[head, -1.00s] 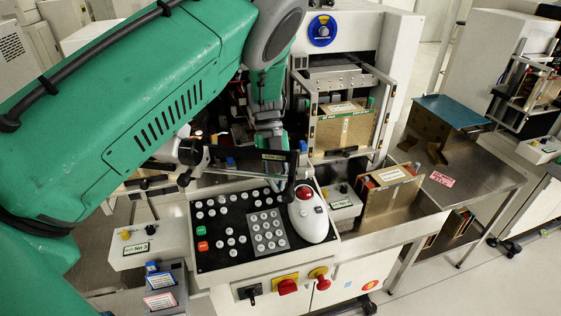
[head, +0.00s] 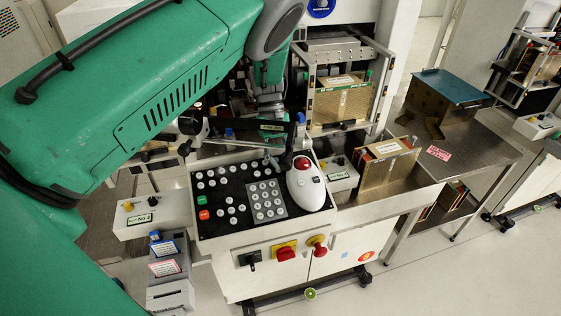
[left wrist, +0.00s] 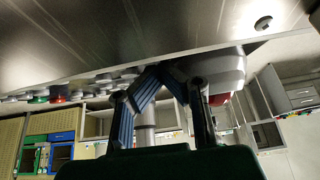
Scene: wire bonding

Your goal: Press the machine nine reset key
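The machine's sloped black control panel (head: 219,223) carries several round white keys, a green and a red square key at its left edge, and a grey keypad (head: 265,201). Key markings are too small to read, so I cannot tell which is the reset key. My left gripper (head: 272,160) points down at the panel's back edge, just above the keypad; contact cannot be told. In the left wrist view its blue-padded fingertips (left wrist: 157,70) come together with nothing visible between them, close to a row of round keys (left wrist: 105,78). My right gripper is not in view.
A white trackball unit (head: 307,191) with a red ball stands right of the keypad. A dark bar crosses behind the panel. Red and yellow switches (head: 286,253) sit on the front below.

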